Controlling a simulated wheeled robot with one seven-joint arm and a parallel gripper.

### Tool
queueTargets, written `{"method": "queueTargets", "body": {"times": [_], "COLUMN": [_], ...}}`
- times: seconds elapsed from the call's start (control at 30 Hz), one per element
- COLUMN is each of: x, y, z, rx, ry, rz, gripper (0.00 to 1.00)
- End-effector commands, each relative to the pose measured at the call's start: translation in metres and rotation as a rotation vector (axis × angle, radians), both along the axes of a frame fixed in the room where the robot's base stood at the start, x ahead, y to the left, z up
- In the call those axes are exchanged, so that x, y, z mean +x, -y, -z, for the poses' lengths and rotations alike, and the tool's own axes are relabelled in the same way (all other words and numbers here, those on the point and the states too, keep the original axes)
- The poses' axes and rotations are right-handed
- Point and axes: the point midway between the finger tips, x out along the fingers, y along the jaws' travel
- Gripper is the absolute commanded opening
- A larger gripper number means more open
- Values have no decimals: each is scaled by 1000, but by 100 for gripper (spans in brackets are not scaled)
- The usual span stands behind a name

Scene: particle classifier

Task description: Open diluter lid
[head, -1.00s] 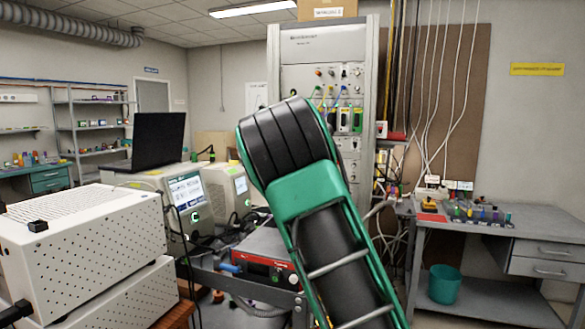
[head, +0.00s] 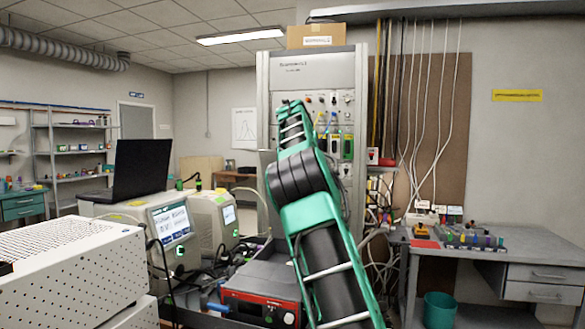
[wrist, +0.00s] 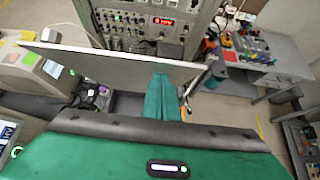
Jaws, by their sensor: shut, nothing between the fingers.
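No device in view is clearly labelled as the diluter, and I cannot make out its lid. Candidates in the head view are a perforated white box (head: 70,262) at left, a white unit with a lit screen (head: 165,235), a smaller screened unit (head: 212,212) and a red-and-black box (head: 262,295). My green and black arm reaches up in the middle of the head view and hides part of the rack. My gripper (wrist: 162,80) appears as a teal shape in the wrist view, shut and empty, near a flat grey panel (wrist: 110,62). Contact is unclear.
A tall instrument rack (head: 310,70) stands behind my arm. A black laptop (head: 140,168) sits open on the screened unit. A grey bench (head: 455,250) with coloured vials stands at right, with a teal bin (head: 440,310) beneath. Cables hang beside the rack.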

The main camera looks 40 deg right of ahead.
Motion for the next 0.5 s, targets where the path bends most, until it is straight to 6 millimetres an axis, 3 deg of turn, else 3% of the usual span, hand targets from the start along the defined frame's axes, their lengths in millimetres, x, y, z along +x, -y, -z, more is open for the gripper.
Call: {"method": "queueTargets", "body": {"times": [0.2,0.5], "x": [-2,1], "y": [9,5], "z": [-6,-7], "rx": [-1,0], "ry": [3,1], "rz": [1,-8], "gripper": [0,0]}}
